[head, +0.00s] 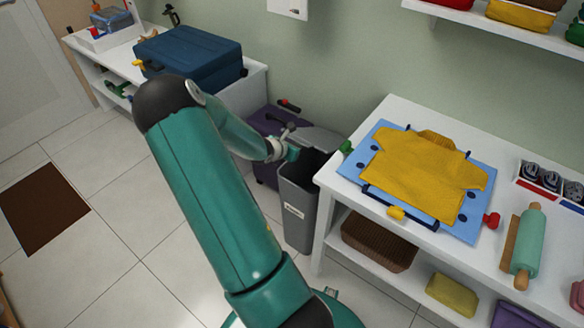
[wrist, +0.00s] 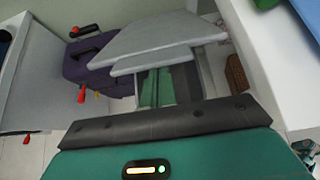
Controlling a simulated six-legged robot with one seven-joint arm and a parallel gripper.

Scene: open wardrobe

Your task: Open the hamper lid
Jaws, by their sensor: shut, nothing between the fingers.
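The hamper is a tall grey bin (head: 299,208) with a pale label, standing on the floor between the two white benches. Its grey lid (head: 318,138) is tilted up at the back, and the dark inside shows below it. In the wrist view the lid (wrist: 155,38) spans the upper middle, with a narrower grey strip below it. My gripper (head: 291,153) is at the hamper's top left, close to the lid's edge; whether it touches is unclear. In the wrist view its teal fingers (wrist: 165,86) show against the dark opening, shut and empty.
A purple case (head: 266,122) stands behind and left of the hamper. The right bench (head: 388,113) carries a yellow shirt (head: 420,170) on a blue board. A blue suitcase (head: 188,55) lies on the left bench.

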